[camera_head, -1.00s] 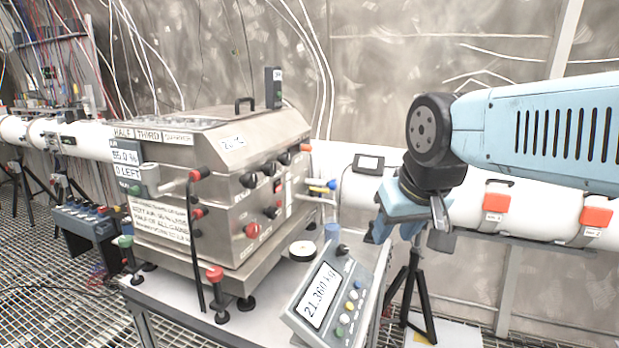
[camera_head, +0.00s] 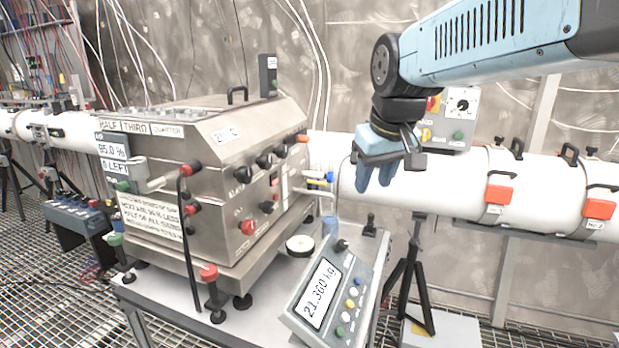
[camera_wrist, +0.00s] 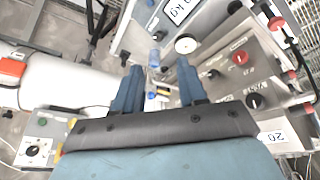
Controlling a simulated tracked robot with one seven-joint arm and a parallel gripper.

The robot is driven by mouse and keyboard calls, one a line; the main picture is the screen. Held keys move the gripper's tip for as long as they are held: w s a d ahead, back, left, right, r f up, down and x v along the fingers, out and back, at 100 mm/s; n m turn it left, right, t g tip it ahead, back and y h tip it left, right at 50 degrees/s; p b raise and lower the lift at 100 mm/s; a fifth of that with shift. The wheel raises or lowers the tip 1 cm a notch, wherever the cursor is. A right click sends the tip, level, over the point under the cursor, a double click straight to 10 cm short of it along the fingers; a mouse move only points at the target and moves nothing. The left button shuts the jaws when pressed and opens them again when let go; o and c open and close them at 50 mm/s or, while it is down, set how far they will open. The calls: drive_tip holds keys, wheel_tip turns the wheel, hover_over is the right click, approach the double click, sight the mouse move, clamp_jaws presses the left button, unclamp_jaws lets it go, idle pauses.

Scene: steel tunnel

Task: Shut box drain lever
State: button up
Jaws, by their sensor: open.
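The steel box (camera_head: 215,185) stands on a table at the left in the head view, with black and red knobs on its front. At its right end are small handles, one blue (camera_head: 328,177) and one yellow (camera_head: 317,182); I cannot tell which one is the drain lever. My gripper (camera_head: 376,180) is open and empty, pointing down to the right of these handles, apart from them. In the wrist view my gripper (camera_wrist: 158,66) shows two blue fingers, with small blue and yellow parts visible between them. The box's knobbed face (camera_wrist: 250,75) is right of the fingers there.
A scale (camera_head: 328,292) reading 21.360 kg and a round white-topped disk (camera_head: 300,245) sit on the table before the box. A white pipe (camera_head: 455,195) with orange latches runs behind my gripper.

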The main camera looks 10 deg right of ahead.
drive_tip(key=w+r+n+g+y, duration=0.1)
drive_tip(key=w+n, duration=0.1)
drive_tip(key=w, duration=0.9)
drive_tip(key=w+r+n+g, duration=0.1)
drive_tip(key=w+n+g, duration=0.15)
drive_tip(key=w, duration=0.85)
drive_tip(key=w+d+f+n+y, duration=0.2)
drive_tip(key=w+d+f, duration=0.1)
drive_tip(key=w, duration=0.6)
drive_tip(key=w+d+f+n+y, duration=0.2)
drive_tip(key=w+d+f+n, duration=0.15)
drive_tip(key=w, duration=0.55)
drive_tip(key=shift+m+g, duration=0.25)
drive_tip(key=shift+m, duration=0.25)
drive_tip(key=x, duration=1.3)
drive_tip(key=shift+w+f, duration=0.1)
drive_tip(key=shift+w, duration=0.1)
drive_tip(key=shift+d, duration=0.1)
clamp_jaws()
